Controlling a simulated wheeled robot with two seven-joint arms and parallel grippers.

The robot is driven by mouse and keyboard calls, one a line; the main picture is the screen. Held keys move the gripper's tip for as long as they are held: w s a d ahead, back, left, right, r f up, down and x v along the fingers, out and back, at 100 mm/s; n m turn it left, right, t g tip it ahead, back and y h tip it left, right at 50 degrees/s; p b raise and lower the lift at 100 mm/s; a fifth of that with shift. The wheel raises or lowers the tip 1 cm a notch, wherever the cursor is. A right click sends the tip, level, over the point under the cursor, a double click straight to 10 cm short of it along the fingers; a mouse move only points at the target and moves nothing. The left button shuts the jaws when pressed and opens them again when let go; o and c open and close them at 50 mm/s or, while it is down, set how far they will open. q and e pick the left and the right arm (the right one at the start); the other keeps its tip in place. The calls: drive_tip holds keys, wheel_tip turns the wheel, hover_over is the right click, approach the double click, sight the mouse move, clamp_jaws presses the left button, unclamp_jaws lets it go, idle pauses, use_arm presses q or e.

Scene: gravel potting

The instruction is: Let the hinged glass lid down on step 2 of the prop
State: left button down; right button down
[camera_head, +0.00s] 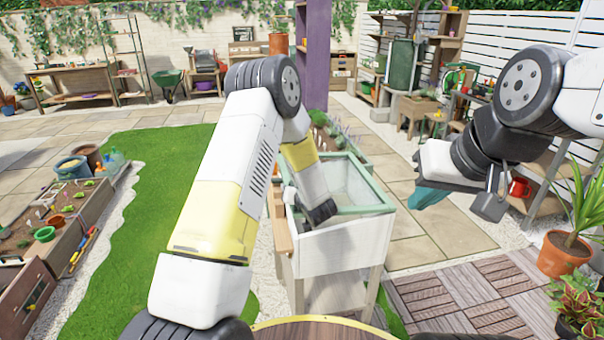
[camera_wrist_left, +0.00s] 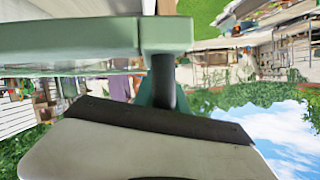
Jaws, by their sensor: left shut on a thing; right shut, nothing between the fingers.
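The hinged glass lid (camera_head: 368,209) has a pale green frame and sits at the top of a white wooden box (camera_head: 345,245) in the head view. My left gripper (camera_head: 320,213) is at the box's left side, its fingertips hidden. In the left wrist view, the lid's green frame (camera_wrist_left: 75,38) crosses the top left, close against the fingers, and the gripper is shut on it. I cannot make out the stepped prop or which step bears the lid. My right gripper (camera_head: 430,193) is shut and empty, in the air right of the box.
Paving lies right of the box, with wooden decking (camera_head: 470,295) nearer. A potted plant (camera_head: 565,255) stands at the right edge. Lawn (camera_head: 130,220) and a raised planter (camera_head: 65,225) lie to the left. A purple post (camera_head: 316,60) rises behind the box.

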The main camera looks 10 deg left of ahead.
use_arm(q)
drive_tip(key=shift+w+d+f, duration=0.1)
drive_tip(key=shift+d+f, duration=0.25)
drive_tip(key=shift+f, duration=0.5)
drive_tip(key=shift+d, duration=0.1)
drive_tip(key=c, duration=1.4)
unclamp_jaws()
drive_tip(key=shift+w, duration=0.1)
drive_tip(key=shift+o, duration=0.2)
drive_tip(key=shift+s, duration=0.3)
drive_tip(key=v, duration=0.7)
drive_tip(key=shift+s+r, duration=0.15)
